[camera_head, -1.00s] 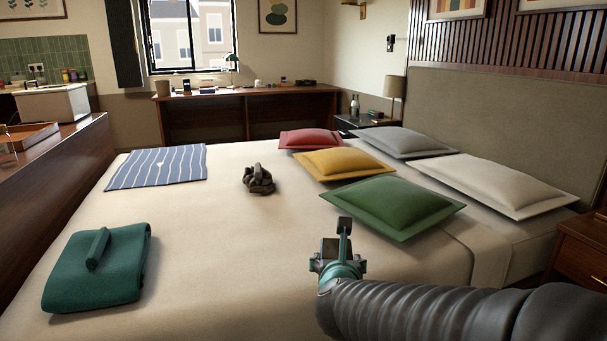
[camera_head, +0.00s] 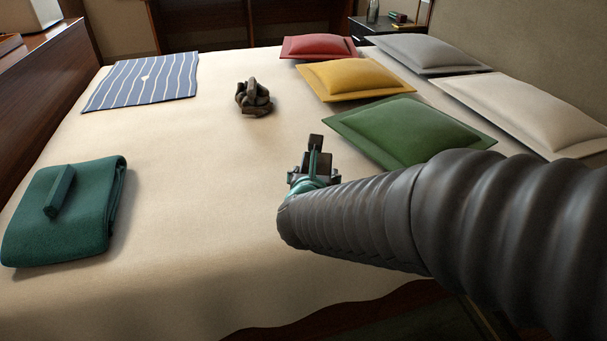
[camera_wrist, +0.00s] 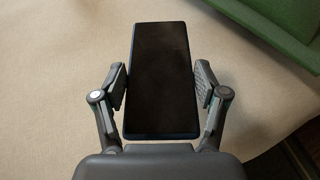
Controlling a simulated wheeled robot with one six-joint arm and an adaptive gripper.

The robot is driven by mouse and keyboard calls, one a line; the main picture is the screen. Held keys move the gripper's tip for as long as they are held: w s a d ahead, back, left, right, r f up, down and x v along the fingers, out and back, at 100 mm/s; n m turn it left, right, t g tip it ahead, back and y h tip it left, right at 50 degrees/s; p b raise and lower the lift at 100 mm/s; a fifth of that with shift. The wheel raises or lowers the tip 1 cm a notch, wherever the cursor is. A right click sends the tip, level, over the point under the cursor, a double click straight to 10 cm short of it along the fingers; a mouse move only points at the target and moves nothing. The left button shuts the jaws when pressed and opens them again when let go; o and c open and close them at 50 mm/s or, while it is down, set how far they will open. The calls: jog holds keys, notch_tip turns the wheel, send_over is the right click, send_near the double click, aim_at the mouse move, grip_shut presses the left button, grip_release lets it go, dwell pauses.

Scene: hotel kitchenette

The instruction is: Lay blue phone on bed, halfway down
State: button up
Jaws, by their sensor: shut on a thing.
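My gripper (camera_wrist: 161,88) is shut on the phone (camera_wrist: 160,60), one finger pad on each long side. The phone's dark screen faces the wrist camera, and a thin bluish edge shows at its bottom. In the head view my gripper (camera_head: 314,165) is over the bed, left of the green pillow, with the phone seen as a dark narrow shape at its tip. The bed (camera_head: 200,215) has a cream cover with a wide bare area in its middle. I cannot tell how far above the cover the phone is.
Green (camera_head: 405,130), yellow (camera_head: 355,78) and red (camera_head: 318,47) pillows lie at right, with grey (camera_head: 428,53) and white (camera_head: 525,108) ones behind. A dark knotted object (camera_head: 253,98) sits mid-bed. A striped cloth (camera_head: 145,82) and a folded teal blanket (camera_head: 85,225) lie at left.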

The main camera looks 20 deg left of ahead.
jog(key=a+f, duration=0.1)
jog(key=s+a, duration=0.1)
jog(key=a, duration=0.1)
jog(key=a+f, duration=0.1)
jog(key=shift+s+a+f, duration=0.15)
jog(key=shift+s+f, duration=0.15)
jog(key=shift+f, duration=2.05)
jog(key=shift+f, duration=0.2)
jog(key=o, duration=1.3)
jog(key=shift+r, duration=0.1)
jog(key=shift+r, duration=0.2)
jog(key=v, duration=1.2)
jog(key=shift+f, duration=0.15)
